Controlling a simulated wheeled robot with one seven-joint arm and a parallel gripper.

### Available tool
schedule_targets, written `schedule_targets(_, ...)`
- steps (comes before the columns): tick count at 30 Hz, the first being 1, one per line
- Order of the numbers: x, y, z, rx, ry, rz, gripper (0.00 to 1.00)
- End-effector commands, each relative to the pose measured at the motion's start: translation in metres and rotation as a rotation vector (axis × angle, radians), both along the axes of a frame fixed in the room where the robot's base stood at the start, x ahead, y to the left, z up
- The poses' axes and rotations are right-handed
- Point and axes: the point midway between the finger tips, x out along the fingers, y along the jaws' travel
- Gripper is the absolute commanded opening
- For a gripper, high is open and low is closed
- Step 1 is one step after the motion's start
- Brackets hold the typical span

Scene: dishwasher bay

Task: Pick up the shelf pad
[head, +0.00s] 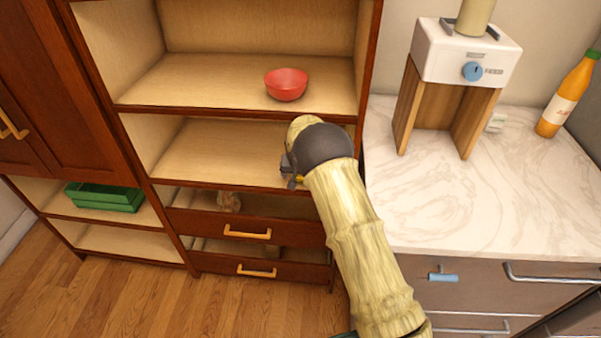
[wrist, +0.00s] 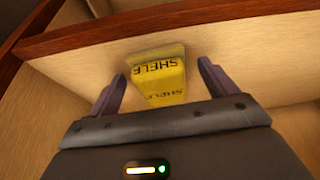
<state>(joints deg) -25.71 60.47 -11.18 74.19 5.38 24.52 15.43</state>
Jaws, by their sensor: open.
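The shelf pad (wrist: 157,75) is a yellow block with dark "SHELF" lettering, which appears upside down in the wrist view. It is against a pale wooden surface. My gripper (wrist: 162,72) is open, with one dark finger on each side of the pad and a visible gap to both. I cannot tell how far the fingertips are from the pad in depth. In the head view my gripper (head: 290,176) is at the middle shelf of the wooden cabinet, and my arm's wrist hides most of that spot.
A red bowl (head: 286,84) sits on the shelf above. Drawers with yellow handles (head: 247,234) are below. A green crate (head: 104,197) is on a lower left shelf. A marble counter (head: 430,205) at right holds a white dispenser (head: 465,55) and an orange bottle (head: 568,95).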

Motion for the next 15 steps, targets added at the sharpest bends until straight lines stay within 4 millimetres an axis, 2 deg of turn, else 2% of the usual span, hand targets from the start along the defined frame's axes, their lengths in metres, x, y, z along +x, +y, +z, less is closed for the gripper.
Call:
schedule_targets(11, -0.0003, -0.0002, 0.0001, 0.0, 0.0, 0.0, 0.85)
schedule_targets(12, -0.0003, -0.0002, 0.0001, 0.0, 0.0, 0.0, 0.83)
schedule_targets(15, -0.0003, -0.0002, 0.0001, 0.0, 0.001, 0.0, 0.63)
